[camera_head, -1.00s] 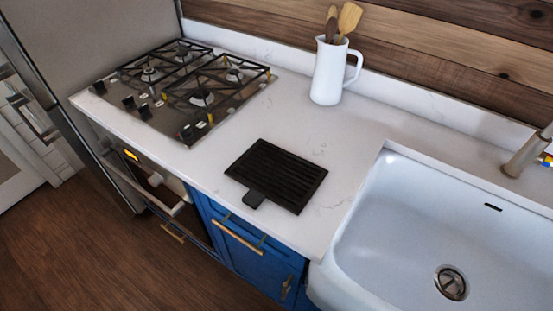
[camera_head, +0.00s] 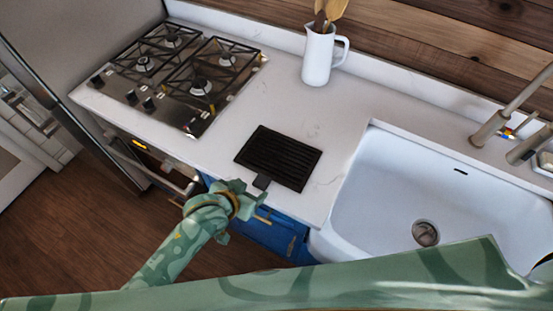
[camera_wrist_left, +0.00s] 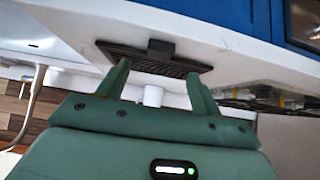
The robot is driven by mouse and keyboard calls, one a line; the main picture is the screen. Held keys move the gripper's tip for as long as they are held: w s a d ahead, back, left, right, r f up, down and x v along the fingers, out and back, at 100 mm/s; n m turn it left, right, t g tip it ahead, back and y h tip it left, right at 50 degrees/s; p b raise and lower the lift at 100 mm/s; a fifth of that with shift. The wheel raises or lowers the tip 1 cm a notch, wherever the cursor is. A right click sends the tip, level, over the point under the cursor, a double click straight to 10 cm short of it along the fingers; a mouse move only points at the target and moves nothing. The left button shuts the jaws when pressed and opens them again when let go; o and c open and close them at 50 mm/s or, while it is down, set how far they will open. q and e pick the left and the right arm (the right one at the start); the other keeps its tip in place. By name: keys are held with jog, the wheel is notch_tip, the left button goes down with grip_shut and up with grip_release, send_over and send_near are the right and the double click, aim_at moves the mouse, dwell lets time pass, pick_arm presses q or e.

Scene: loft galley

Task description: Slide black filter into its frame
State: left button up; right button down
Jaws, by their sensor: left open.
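The black filter (camera_head: 279,158) is a flat, ribbed dark panel lying on the white counter, left of the sink. A short dark tab (camera_head: 262,182) sticks out from its front edge. The filter also shows in the left wrist view (camera_wrist_left: 150,62), beyond the fingers, with its tab toward the counter edge. I cannot make out a separate frame. My left gripper (camera_head: 250,205) is open and empty at the counter's front edge, just in front of the tab and apart from it. In the left wrist view its two green fingers (camera_wrist_left: 158,82) stand wide apart. My right gripper is not in view.
A gas hob (camera_head: 178,78) is at the left of the counter (camera_head: 222,146). A white jug with wooden utensils (camera_head: 317,58) stands at the back. The sink (camera_head: 385,200) and tap (camera_head: 490,128) are at the right. Blue cabinets (camera_head: 270,237) lie below.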

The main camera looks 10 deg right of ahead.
aim_at(261, 182)
pick_arm(q)
jog(key=b+x, duration=0.1)
jog(key=x, duration=0.6)
jog(key=shift+b, duration=0.4)
jog(key=shift+r, duration=0.1)
jog(key=shift+c, duration=1.3)
jog(key=c, duration=0.9)
